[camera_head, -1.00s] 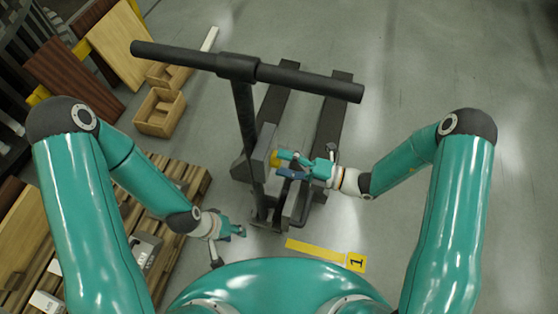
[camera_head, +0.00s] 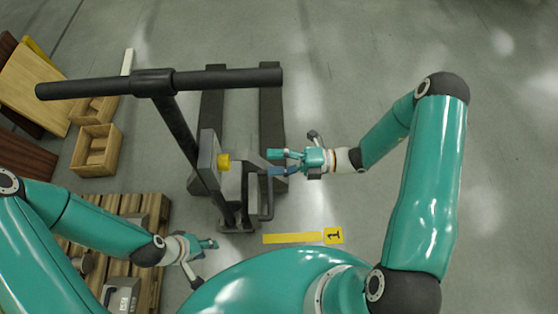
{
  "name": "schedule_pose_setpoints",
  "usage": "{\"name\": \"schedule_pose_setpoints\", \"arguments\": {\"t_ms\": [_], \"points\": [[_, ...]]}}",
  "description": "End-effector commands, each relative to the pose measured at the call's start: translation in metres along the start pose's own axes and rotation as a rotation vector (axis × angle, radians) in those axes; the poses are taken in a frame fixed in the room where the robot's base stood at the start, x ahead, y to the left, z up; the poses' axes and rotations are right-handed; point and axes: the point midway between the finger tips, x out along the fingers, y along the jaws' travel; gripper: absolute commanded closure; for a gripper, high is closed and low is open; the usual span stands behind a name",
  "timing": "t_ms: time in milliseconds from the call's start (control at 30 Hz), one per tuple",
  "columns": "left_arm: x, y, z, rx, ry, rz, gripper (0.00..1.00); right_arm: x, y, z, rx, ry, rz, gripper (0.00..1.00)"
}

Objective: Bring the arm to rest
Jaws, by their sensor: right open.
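My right gripper (camera_head: 273,162) is open and empty, with its two fingers apart and pointing left. It is to the right of a yellow knob (camera_head: 223,161) on the grey box of a dark hand pallet truck (camera_head: 208,158). A clear gap lies between the fingertips and the knob. In the picture the fingers overlap the truck's right side; I cannot tell whether they touch it. My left gripper (camera_head: 212,244) hangs at the lower left, near the pallet's right edge, with nothing visible in it. Its fingers are seen nearly edge-on, so their opening is unclear.
The truck's T-shaped handle (camera_head: 230,78) rises toward me across the upper left. A wooden pallet (camera_head: 146,290) with grey metal parts lies lower left. A wooden crate (camera_head: 96,150) and boards stand beyond. A yellow floor strip (camera_head: 290,238) is in front. Floor at right is clear.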

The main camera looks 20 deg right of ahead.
Motion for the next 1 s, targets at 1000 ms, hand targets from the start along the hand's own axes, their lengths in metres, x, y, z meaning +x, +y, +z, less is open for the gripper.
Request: {"name": "schedule_pose_setpoints", "arguments": {"t_ms": [1000], "points": [[0.001, 0.000, 0.000, 0.000, 0.000, 0.000, 0.60, 0.050, 0.006, -0.095, -0.120, 0.396, -0.100, 0.28]]}}
